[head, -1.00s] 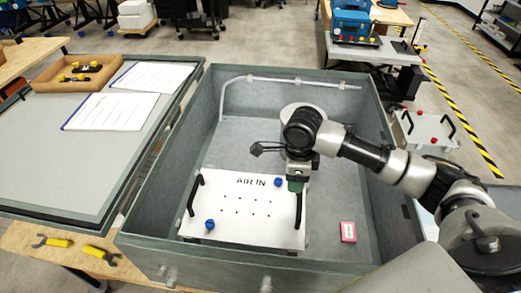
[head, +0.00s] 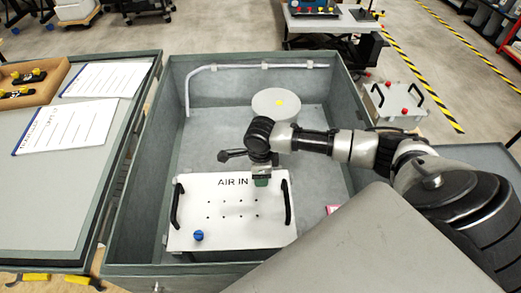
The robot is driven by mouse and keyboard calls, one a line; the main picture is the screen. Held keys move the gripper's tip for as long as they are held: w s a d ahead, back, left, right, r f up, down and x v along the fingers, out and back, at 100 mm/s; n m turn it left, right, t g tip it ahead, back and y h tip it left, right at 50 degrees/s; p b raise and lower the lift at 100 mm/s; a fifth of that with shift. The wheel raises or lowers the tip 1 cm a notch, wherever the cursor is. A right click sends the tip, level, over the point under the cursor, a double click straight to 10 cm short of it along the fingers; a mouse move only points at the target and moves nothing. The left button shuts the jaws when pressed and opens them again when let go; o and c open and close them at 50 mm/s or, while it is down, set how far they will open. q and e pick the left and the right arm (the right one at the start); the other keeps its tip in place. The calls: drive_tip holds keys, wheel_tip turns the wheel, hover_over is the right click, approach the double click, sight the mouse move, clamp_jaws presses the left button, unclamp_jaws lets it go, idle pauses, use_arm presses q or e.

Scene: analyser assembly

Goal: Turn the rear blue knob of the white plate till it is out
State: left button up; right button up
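The white plate (head: 231,235), marked AIR IN, lies in the grey open box with a black handle on its left and right sides. A front blue knob (head: 198,236) stands near its front left. My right gripper (head: 261,179) points down at the plate's rear edge, right of the lettering. I see no rear blue knob now; the gripper covers the place where it stood. The fingertips are too small and hidden to tell whether they are open or shut on it. My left gripper is out of view.
The box's walls (head: 147,172) surround the plate. A grey disc (head: 277,103) with a yellow dot is behind my wrist. A pink box (head: 332,209) is partly hidden at right. A pipe (head: 230,67) runs along the back wall. Papers (head: 68,124) lie on the left table.

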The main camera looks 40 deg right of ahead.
drive_tip(key=shift+f, duration=0.35)
drive_tip(key=shift+s+f, duration=0.1)
drive_tip(key=shift+f, duration=0.05)
drive_tip(key=shift+c, duration=1.2)
drive_tip(key=c, duration=0.7)
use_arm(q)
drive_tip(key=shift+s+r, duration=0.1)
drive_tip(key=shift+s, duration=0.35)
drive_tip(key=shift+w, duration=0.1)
use_arm(e)
drive_tip(key=shift+n, duration=0.3)
